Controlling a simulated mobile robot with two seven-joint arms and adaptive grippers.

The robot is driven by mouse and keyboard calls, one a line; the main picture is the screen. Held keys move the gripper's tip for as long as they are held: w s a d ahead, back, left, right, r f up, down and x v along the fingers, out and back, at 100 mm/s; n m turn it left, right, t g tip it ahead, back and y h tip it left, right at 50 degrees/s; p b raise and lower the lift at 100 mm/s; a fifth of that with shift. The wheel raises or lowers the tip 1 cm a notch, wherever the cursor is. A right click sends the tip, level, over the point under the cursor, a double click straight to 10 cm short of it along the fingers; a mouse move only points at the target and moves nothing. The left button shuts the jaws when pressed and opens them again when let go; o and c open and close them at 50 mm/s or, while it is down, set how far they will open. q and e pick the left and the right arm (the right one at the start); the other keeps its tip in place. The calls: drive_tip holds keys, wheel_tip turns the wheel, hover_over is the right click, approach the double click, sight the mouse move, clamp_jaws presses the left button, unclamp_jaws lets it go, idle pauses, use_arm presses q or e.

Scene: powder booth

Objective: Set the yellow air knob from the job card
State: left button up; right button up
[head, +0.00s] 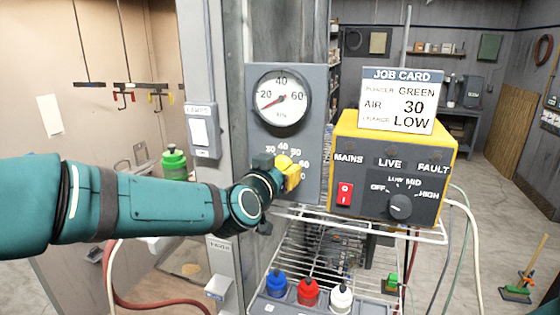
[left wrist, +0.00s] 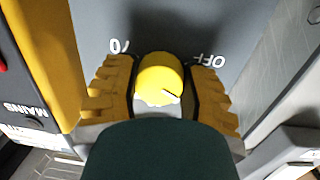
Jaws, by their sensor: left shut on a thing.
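The yellow air knob (head: 288,172) is on the grey panel (head: 314,150) below a round gauge (head: 282,98). My left gripper (head: 276,174) is shut on the knob, hiding part of it and its dial marks. In the left wrist view the knob (left wrist: 158,80) sits between both finger pads, with "70" and "OFF" printed beside it. A white mark shows on the knob; the setting it points at is hard to tell. The gauge's red needle points lower left, below 20. The job card (head: 398,100) reads powder green, air 30, charger low. My right gripper is not in view.
A yellow and grey control box (head: 390,150) with a red mains switch (head: 344,194) and a dark dial (head: 400,207) stands right of the panel. Blue, red and white-topped bottles (head: 307,291) stand below.

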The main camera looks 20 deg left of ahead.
use_arm(q)
drive_tip(key=shift+a+r+m+y+p, duration=0.1)
drive_tip(key=shift+m+y+p, duration=0.2)
drive_tip(key=shift+m+p, duration=1.35)
drive_tip(key=shift+m+b, duration=0.3)
drive_tip(key=shift+m, duration=0.15)
drive_tip(key=o, duration=1.2)
drive_tip(key=shift+w, duration=0.1)
drive_tip(key=s, duration=0.8)
drive_tip(key=s+r, duration=0.1)
drive_tip(key=s, duration=0.3)
drive_tip(key=shift+a, duration=0.3)
